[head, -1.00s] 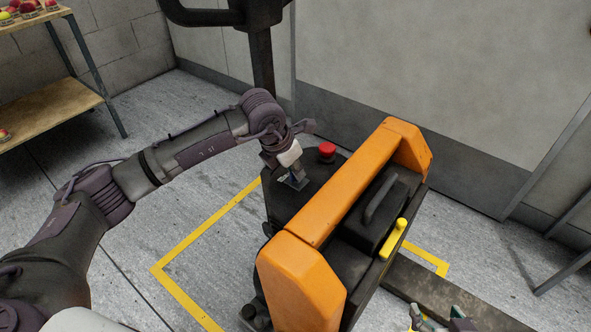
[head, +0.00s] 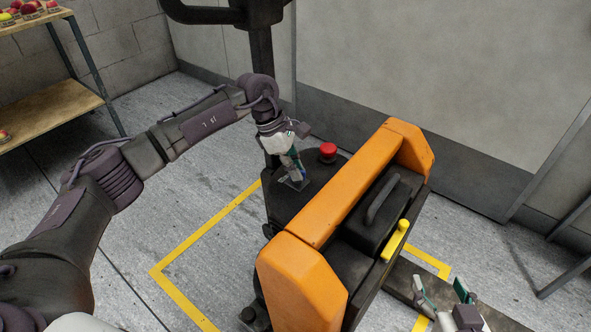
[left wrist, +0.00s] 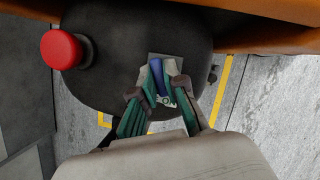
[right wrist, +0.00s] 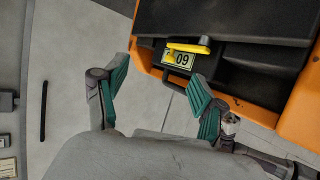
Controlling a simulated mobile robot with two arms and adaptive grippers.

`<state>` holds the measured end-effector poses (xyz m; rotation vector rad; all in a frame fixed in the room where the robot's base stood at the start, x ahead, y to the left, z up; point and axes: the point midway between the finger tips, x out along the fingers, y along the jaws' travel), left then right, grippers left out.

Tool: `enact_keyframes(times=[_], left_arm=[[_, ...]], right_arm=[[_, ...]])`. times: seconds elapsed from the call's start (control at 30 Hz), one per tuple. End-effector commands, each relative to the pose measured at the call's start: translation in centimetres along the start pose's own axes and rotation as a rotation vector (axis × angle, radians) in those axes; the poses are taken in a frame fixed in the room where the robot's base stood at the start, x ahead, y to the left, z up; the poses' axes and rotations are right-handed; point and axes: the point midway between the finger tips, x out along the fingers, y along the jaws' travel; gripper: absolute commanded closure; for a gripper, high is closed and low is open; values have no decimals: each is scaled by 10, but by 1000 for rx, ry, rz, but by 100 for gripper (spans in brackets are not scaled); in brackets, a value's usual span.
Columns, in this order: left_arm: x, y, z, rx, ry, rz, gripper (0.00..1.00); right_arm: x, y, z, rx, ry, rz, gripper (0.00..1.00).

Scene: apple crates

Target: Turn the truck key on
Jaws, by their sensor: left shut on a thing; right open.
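The truck is orange and black, and its orange cover (head: 330,210) fills the middle of the head view. A blue key (left wrist: 157,78) stands on a small grey plate (left wrist: 163,60) on the truck's black top (left wrist: 115,75). My left gripper (head: 296,174) is over that plate; in the left wrist view its green fingers (left wrist: 163,98) are shut on the key. The fingers partly hide the key. My right gripper (head: 443,292) is open and empty, right of the truck; the right wrist view also shows its open fingers (right wrist: 155,98).
A red button (head: 328,152) rises beside the key plate, close to my left gripper. A yellow lever (head: 396,240) sticks out on the truck's right side. A wooden shelf (head: 50,108) with apples stands at the far left. The floor left of the truck is clear.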

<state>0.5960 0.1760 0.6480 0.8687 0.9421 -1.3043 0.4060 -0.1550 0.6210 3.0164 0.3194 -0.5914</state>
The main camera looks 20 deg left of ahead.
Motion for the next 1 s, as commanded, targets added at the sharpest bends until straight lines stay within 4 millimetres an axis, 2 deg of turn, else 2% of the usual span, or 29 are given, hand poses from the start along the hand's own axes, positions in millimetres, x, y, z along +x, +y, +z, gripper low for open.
enact_keyframes(times=[0.2,0.5,1.0], left_arm=[[0,2,0,170,0,-68,100],[0,3,0,336,2,-136,100],[0,3,0,411,2,-167,100]], right_arm=[[3,-3,-19,0,117,-6,30],[2,-6,-44,1,253,-14,30],[0,-8,-55,2,318,-18,30]])
